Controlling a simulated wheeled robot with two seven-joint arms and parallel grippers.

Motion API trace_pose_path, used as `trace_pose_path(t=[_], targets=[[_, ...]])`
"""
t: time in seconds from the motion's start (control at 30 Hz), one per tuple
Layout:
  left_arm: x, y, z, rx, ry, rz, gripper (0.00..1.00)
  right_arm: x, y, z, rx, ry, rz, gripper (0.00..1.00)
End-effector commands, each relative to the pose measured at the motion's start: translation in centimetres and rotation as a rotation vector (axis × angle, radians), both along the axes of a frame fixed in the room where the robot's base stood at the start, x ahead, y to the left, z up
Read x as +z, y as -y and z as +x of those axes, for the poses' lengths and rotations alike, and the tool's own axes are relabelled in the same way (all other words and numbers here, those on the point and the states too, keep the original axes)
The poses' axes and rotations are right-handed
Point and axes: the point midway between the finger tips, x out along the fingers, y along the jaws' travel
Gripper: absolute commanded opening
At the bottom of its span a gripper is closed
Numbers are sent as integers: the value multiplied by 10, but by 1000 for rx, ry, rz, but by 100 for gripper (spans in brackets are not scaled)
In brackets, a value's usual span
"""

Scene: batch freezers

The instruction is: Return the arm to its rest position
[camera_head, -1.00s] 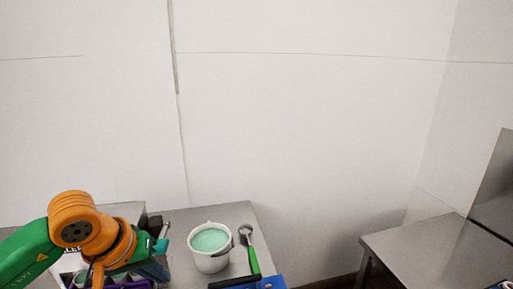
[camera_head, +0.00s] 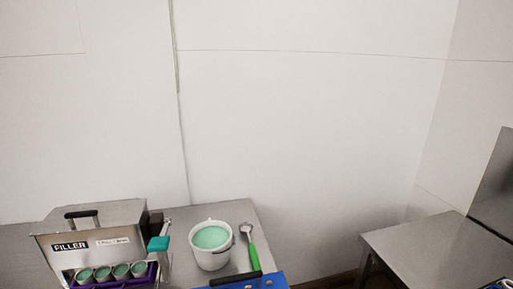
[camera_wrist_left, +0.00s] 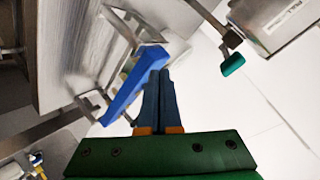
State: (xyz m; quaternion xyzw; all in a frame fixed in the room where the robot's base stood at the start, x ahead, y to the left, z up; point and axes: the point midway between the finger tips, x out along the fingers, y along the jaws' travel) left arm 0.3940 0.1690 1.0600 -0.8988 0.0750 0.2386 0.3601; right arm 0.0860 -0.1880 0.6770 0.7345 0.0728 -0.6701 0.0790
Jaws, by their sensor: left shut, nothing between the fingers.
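My left arm and gripper are out of the head view. In the left wrist view my left gripper (camera_wrist_left: 159,92) shows with its two dark blue fingers together and nothing between them. A blue object (camera_wrist_left: 135,84) shows just left of the fingertips; I cannot tell how far it is from them. My right gripper is in neither view.
The FILLER machine (camera_head: 95,240) stands on a steel table with a purple tray (camera_head: 150,272) of several green-filled cups. A white bucket (camera_head: 211,258) of green mix and a green-handled scoop (camera_head: 253,255) are beside it. Another steel table (camera_head: 430,250) stands right, across a gap.

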Motion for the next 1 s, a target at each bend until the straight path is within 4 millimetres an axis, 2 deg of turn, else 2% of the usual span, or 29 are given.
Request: trace_pose_path(t=[0.03,0.1,0.2,0.33,0.37,0.4,0.5,0.67,0.77,0.8,0.9,1.0], targets=[[-25,-3,-22,61,-119,-82,0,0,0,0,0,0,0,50],[-55,-5,-54,148,-275,-187,0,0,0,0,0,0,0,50],[-86,-5,-101,268,-478,-305,0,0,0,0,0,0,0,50],[-112,0,-163,419,-716,-422,0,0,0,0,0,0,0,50],[-121,1,-170,441,-753,-435,0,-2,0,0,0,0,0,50],[-142,1,-165,438,-756,-427,0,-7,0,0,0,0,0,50],[-187,2,-162,438,-776,-417,0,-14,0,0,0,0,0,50],[-265,2,-171,439,-813,-402,0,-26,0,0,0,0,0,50],[-322,0,-190,442,-845,-389,0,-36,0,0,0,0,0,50],[-345,-1,-201,443,-859,-383,0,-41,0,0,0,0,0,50],[-399,-7,-239,444,-895,-367,0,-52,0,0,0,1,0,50],[-430,-14,-275,445,-923,-353,0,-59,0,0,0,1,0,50]])
